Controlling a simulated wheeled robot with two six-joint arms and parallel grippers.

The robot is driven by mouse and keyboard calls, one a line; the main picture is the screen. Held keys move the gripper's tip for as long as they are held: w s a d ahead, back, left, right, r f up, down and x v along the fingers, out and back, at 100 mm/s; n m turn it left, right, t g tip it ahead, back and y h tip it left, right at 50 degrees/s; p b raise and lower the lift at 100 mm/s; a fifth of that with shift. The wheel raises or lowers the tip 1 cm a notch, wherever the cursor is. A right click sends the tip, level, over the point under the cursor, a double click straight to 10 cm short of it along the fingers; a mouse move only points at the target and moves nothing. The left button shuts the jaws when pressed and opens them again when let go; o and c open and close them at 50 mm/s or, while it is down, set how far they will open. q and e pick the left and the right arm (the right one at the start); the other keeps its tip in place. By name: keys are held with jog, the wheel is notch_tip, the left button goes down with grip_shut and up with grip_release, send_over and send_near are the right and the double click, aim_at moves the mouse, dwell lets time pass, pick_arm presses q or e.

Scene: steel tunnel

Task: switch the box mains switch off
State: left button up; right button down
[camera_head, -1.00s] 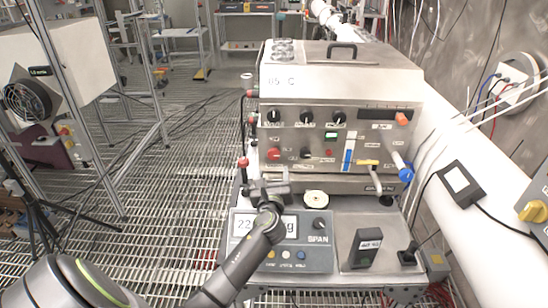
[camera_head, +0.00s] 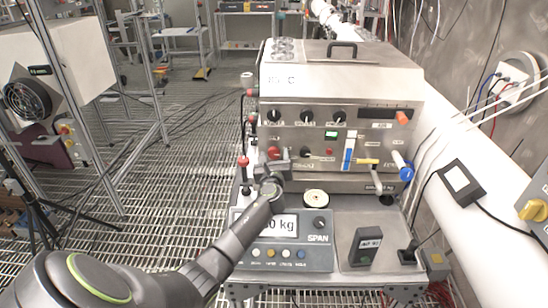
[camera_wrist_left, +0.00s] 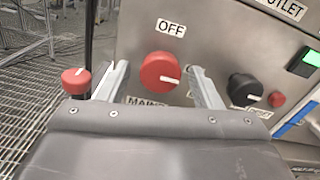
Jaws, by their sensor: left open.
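The box (camera_head: 340,120) is a steel cabinet with a sloped control panel. Its mains switch (camera_head: 273,153) is a round red knob at the panel's lower left. In the left wrist view the red knob (camera_wrist_left: 160,71) has an "OFF" label above it and a "MAINS" label, partly hidden, below. Its white pointer mark points to the right, not up at "OFF". My left gripper (camera_head: 273,168) is open just in front of the knob. In the wrist view its fingers (camera_wrist_left: 159,78) stand either side of the knob, with visible gaps. My right gripper is out of view.
A black knob (camera_wrist_left: 244,90) and a small red button lie right of the mains knob. A red-topped post (camera_head: 243,161) stands close left of my gripper. A scale (camera_head: 318,255) with a display sits below, partly behind my arm.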

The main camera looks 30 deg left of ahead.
pick_arm(q)
jog(key=c, duration=1)
jog(key=n+b, duration=0.2)
jog(key=n, duration=0.2)
jog(key=shift+d+f+n+b, duration=0.1)
jog(key=shift+f+n+b, duration=0.05)
jog(key=shift+n+b, duration=0.2)
jog(key=n+b, duration=0.2)
jog(key=n, duration=0.2)
jog(key=shift+n, duration=0.25)
jog(key=n+b, duration=0.3)
jog(key=n, duration=0.1)
jog(key=shift+r+n+b, duration=0.15)
jog(key=shift+n+b, duration=0.45)
jog(key=shift+n, duration=0.6)
jog(key=shift+r+n+b, duration=0.1)
jog(key=shift+n+b, duration=0.5)
jog(key=shift+n, duration=0.6)
